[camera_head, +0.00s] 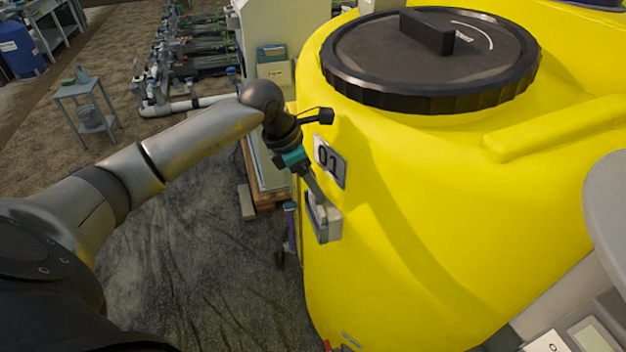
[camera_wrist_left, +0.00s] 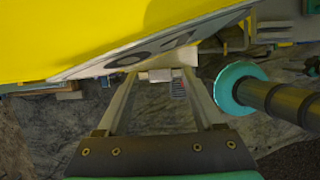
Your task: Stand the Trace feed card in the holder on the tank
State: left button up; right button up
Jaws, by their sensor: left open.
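The yellow tank (camera_head: 400,220) fills the right of the head view. A small pale grey holder (camera_head: 326,226) is fixed to its side, below the 01 plate (camera_head: 330,162). My left gripper (camera_head: 316,198) points down at the holder, its fingertips at the holder's top. In the left wrist view its fingers (camera_wrist_left: 161,82) are apart, with a pale piece and a small ribbed grey part (camera_wrist_left: 178,88) beyond the tips. A pale face shows at the holder, but I cannot tell whether it is the Trace feed card. No lettering is readable there. My right gripper is out of view.
A black round lid (camera_head: 430,62) tops the tank. Behind the arm stands a pale cabinet with teal and yellowish sheets (camera_head: 273,73) on its side. A small grey side table (camera_head: 82,92) stands far left. The floor below the arm is mostly clear.

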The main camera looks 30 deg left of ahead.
pick_arm(q)
jog(key=p+v, duration=0.1)
jog(key=v, duration=1.2)
jog(key=shift+d+r, duration=0.15)
jog(key=shift+w, duration=0.15)
